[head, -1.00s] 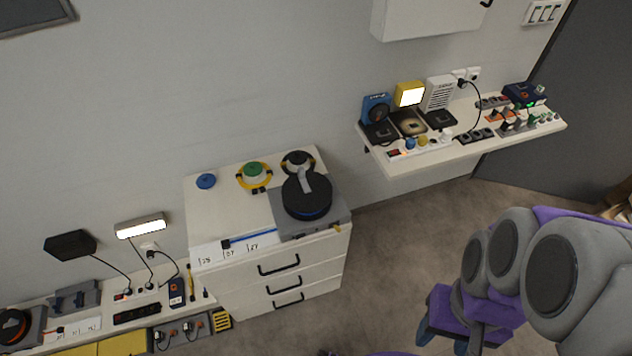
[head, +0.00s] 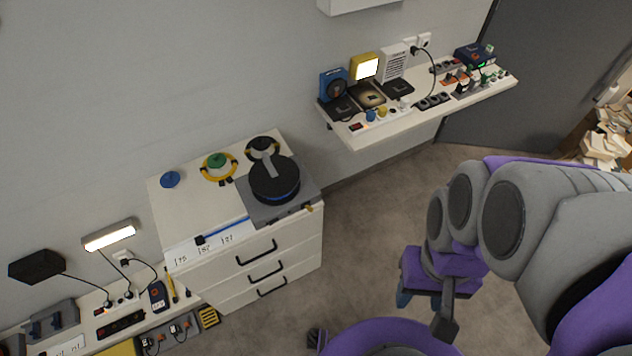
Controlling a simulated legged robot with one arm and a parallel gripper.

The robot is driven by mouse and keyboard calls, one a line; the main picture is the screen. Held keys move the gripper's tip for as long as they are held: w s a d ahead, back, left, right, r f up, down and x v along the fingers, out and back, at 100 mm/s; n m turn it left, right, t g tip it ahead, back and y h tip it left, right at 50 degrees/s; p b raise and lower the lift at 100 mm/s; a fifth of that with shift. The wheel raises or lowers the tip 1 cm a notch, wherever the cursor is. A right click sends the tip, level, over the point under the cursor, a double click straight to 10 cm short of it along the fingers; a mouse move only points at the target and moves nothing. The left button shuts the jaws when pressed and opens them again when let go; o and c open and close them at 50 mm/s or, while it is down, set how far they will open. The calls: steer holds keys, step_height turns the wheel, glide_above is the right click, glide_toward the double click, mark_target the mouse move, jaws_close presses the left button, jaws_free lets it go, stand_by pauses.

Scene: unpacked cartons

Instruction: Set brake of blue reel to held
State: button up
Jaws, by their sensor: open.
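The blue reel (head: 276,186) is a black drum with a blue band around its side. It sits on a grey base (head: 310,192) at the right of the white drawer cabinet's top. A grey bar lies across the drum's top towards the back. A blue strip (head: 224,231) with a dark end runs left from the base along the front edge. A small yellow piece (head: 310,208) shows at the base's front right corner; I cannot read the brake's position. My gripper (head: 424,307) hangs open and empty over the floor, well right of the cabinet and apart from the reel.
A blue disc (head: 170,179), a green-and-yellow round piece (head: 216,164) and a black ring (head: 263,147) are on the cabinet (head: 181,212). A crowded shelf (head: 377,135) is at the right, a low bench with lamps at the left. Floor before the cabinet is clear.

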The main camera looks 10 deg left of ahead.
steer(key=shift+w, duration=0.45)
steer(key=shift+c, duration=1.4)
steer(key=shift+m, duration=0.9)
steer(key=w+a, duration=0.1)
steer(key=w, duration=0.2)
steer(key=w+f, duration=0.1)
steer(key=w, duration=0.3)
steer(key=w+a+b, duration=0.1)
steer(key=w, duration=0.3)
steer(key=shift+w+a+f, duration=0.2)
steer(key=shift+a+f, duration=0.05)
steer(key=shift+a, duration=0.1)
jaws_close()
steer(key=w+a+f+m+b, duration=0.1)
steer(key=w+a+f+m, duration=0.1)
steer(key=w+a+f, duration=0.65)
steer(key=w+a+f+m+b, duration=0.15)
steer(key=w+f, duration=0.45)
steer(key=w, duration=0.7)
steer(key=w+a+f+m, duration=0.1)
steer(key=w+a+f, duration=0.2)
steer(key=f, duration=0.3)
steer(key=w+a+f+y, duration=0.1)
steer(key=w+a+f, duration=0.2)
steer(key=f, duration=0.3)
steer(key=shift+w+a+f+m+b, duration=0.15)
steer(key=shift+a+f+m+b, duration=0.2)
steer(key=shift+a, duration=0.35)
